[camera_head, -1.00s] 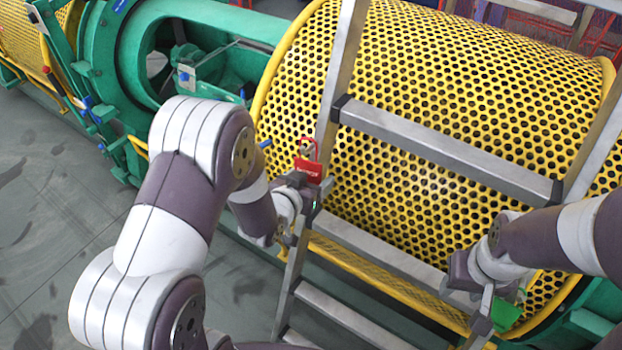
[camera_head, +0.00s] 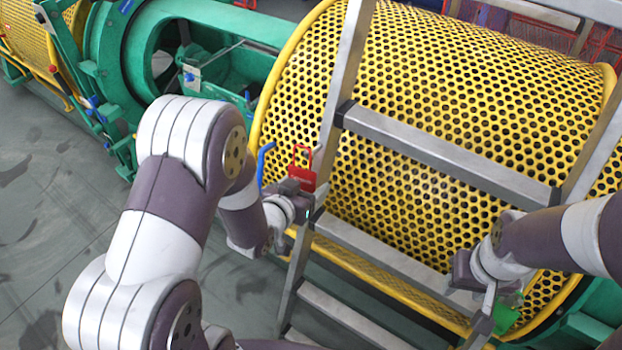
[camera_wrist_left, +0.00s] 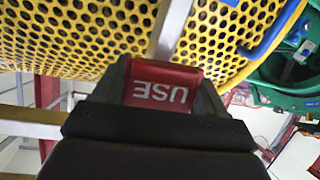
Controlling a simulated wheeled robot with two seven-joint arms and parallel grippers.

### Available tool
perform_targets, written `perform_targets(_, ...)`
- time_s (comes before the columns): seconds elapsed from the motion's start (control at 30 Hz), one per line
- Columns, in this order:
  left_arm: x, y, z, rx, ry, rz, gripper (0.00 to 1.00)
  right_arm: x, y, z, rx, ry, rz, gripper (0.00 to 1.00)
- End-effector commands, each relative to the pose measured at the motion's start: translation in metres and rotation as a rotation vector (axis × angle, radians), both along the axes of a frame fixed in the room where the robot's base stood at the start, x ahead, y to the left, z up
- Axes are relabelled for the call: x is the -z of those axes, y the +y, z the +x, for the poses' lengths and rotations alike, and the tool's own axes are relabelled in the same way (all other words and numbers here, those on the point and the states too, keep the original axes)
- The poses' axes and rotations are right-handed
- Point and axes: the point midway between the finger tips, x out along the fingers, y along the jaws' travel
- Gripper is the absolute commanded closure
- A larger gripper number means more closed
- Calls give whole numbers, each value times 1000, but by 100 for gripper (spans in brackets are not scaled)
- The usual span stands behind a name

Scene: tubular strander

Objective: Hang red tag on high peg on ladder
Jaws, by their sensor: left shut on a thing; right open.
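The red tag (camera_head: 302,178), with an open red loop above it, is held upright by my left gripper (camera_head: 304,196). In the left wrist view the tag (camera_wrist_left: 162,88) sits between the fingers, showing the upside-down letters "USE". The tag is just left of the ladder's left rail (camera_head: 338,100) in the head view. A bent blue bar (camera_head: 265,163) stands left of the tag, apart from it; its mounting is hidden. My right gripper (camera_head: 488,303) is low by the right rail, open, beside a green tag (camera_head: 505,318).
A yellow perforated guard drum (camera_head: 440,70) lies close behind the ladder. A ladder rung (camera_head: 440,155) crosses right of the red tag, and another (camera_head: 370,250) lies below it. Green machine frame (camera_head: 215,20) stands to the left. The grey floor at left is open.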

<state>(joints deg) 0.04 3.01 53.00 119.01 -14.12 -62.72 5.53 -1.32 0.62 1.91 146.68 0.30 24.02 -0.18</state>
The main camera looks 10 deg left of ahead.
Motion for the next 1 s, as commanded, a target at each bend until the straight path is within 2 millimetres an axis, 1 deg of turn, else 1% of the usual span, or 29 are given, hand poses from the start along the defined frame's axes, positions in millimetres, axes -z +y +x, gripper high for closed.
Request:
perform_targets(0.6, 0, 18, -47, -2, 1, 0, 57, -4, 0, 0, 0, 0, 0, 53)
perform_targets(0.77, 0, 19, -53, 0, 0, 0, 57, -4, 0, 0, 0, 0, 0, 53)
perform_targets(1.0, 0, 19, -53, 0, 0, 0, 57, -4, 0, 0, 0, 0, 0, 53)
